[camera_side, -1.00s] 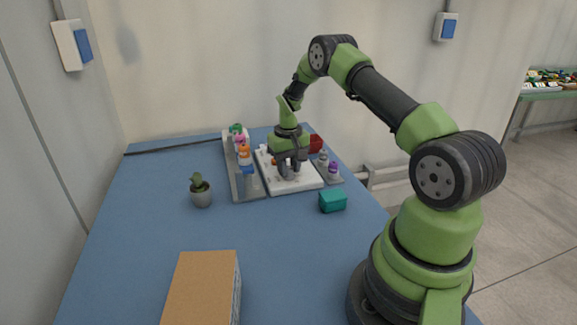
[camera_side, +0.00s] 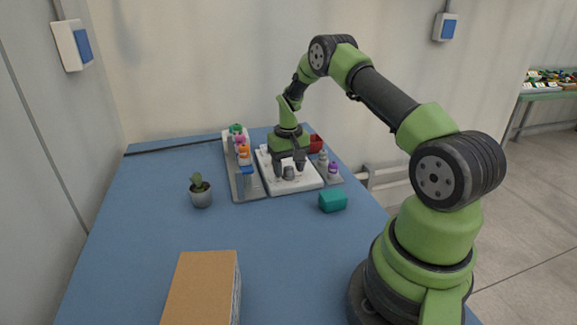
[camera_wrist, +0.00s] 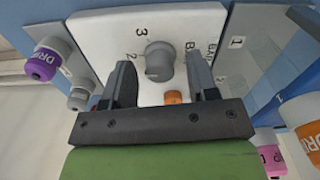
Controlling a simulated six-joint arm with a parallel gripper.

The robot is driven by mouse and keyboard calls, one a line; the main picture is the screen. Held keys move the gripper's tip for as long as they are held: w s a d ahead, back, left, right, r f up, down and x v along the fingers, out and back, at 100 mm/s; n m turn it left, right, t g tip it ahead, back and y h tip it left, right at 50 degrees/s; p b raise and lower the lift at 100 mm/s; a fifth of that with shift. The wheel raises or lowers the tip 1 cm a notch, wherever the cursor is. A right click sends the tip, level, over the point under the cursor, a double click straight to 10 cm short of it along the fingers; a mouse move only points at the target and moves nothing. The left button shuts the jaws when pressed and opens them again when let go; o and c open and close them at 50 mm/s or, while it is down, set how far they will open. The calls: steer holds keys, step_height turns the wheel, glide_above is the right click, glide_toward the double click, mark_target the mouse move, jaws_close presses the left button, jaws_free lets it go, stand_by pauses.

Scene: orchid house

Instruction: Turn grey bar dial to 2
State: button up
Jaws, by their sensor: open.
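The grey bar dial (camera_wrist: 159,60) stands on a white panel (camera_wrist: 217,30) in the wrist view. The digits 2 and 3 are printed on the panel to its left and upper left. I cannot tell exactly which mark its bar points to. My gripper (camera_wrist: 160,72) is open, with one dark finger on each side of the dial and visible gaps between. In the side view my gripper (camera_side: 290,163) is low over the white panel (camera_side: 305,183), and the dial (camera_side: 288,173) shows between the fingers.
An orange knob (camera_wrist: 173,97) is close to the dial. Purple-capped (camera_wrist: 43,63) and grey-capped bottles stand left of the panel in the wrist view. A grey tray of bottles (camera_side: 247,190) flanks it in the side view. A teal box (camera_side: 333,201) and a potted cactus (camera_side: 201,195) stand nearer.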

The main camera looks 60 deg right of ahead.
mark_target(289, 168)
step_height(289, 168, up, 9)
steer(key=shift+r, duration=0.45)
